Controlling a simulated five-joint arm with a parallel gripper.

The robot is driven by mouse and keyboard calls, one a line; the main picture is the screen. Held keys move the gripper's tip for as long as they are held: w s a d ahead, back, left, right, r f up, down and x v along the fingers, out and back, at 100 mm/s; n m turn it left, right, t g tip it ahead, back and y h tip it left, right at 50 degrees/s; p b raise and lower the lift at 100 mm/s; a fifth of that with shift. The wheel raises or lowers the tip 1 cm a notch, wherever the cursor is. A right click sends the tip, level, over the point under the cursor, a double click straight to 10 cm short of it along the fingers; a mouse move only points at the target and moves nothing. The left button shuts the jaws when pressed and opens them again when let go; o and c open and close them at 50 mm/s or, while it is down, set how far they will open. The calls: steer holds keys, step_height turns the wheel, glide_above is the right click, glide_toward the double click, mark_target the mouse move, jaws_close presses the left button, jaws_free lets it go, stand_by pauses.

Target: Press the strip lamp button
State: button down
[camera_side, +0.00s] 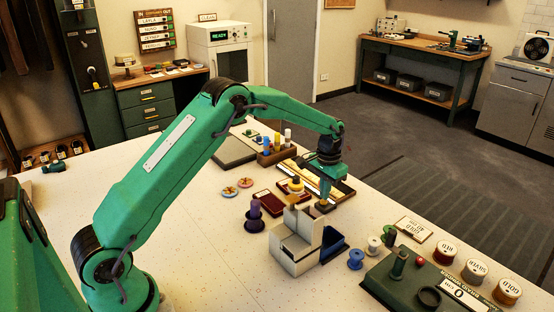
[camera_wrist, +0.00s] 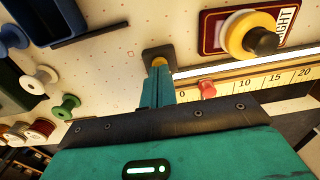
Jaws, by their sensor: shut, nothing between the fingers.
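My gripper (camera_side: 324,200) points down with its fingers together and empty. In the wrist view, the fingertips (camera_wrist: 159,66) overlap the near edge of a round amber button on a small dark square base (camera_wrist: 150,52). Only part of the amber button (camera_wrist: 159,61) shows; the fingers cover the rest. I cannot tell whether the tips touch it or press it down. In the side view, the base (camera_side: 325,208) sits on the table directly under my gripper. A lit white strip (camera_wrist: 240,68) runs beside it along a ruler.
A red knob (camera_wrist: 207,88) sits by the ruler. A yellow-and-black knob on a maroon plate (camera_wrist: 213,40) is close by. A cream block stand (camera_side: 296,245) and a blue tray (camera_side: 334,244) stand just in front. Several spools stand to the right. The left table area is mostly clear.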

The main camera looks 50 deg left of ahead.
steer(key=shift+f, duration=0.55)
steer(key=shift+r, duration=0.1)
stand_by(0.3)
steer(key=shift+r, duration=3.35)
steer(key=shift+r, duration=0.1)
